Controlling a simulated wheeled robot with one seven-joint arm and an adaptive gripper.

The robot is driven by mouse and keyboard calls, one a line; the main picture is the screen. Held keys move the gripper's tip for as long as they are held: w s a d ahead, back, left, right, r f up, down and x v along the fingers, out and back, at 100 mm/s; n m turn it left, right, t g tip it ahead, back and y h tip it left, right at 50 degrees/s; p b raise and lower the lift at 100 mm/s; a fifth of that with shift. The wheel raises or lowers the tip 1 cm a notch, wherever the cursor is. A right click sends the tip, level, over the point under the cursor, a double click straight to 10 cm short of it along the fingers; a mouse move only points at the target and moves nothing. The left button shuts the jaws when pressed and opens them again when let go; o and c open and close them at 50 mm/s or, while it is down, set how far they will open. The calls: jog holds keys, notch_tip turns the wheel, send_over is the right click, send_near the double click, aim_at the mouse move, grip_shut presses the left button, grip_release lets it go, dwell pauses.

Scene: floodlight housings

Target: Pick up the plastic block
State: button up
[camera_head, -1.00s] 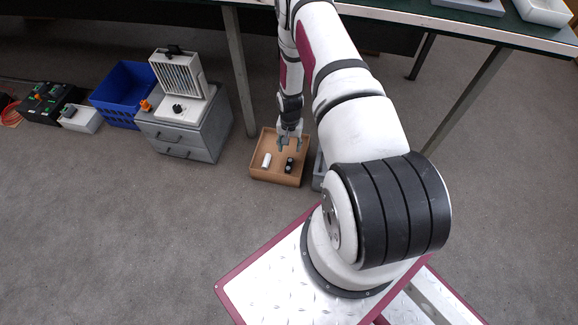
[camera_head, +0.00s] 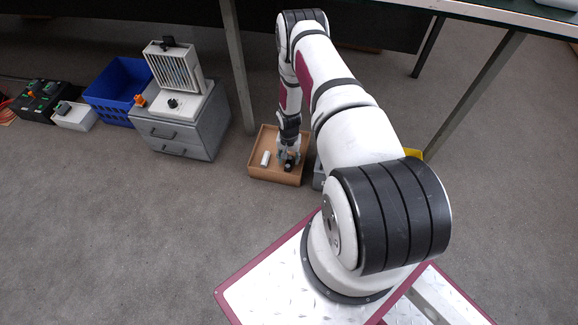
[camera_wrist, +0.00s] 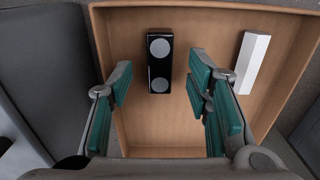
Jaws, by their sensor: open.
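A white block (camera_head: 266,158) lies in a brown open box (camera_head: 262,177) on the floor; in the wrist view the white block (camera_wrist: 252,62) is at the right, outside my fingers. A black block (camera_wrist: 159,76) with two grey round faces lies on the box's bottom (camera_wrist: 160,128). I cannot tell by looks which one is the plastic block. My gripper (camera_head: 288,157) is low over the box and partly hides the black block in the head view. In the wrist view my gripper (camera_wrist: 160,82) is open, its green-padded fingers on either side of the black block with gaps showing.
The box walls stand close around my gripper. A grey drawer cabinet (camera_head: 190,128) with a grilled floodlight housing (camera_head: 176,72) stands to the left, beside a blue crate (camera_head: 118,97). A table leg (camera_head: 238,75) rises behind the box. Open floor lies in front.

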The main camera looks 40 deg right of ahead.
notch_tip(320, 180, down, 2)
jog(key=shift+r, duration=0.1)
grip_shut()
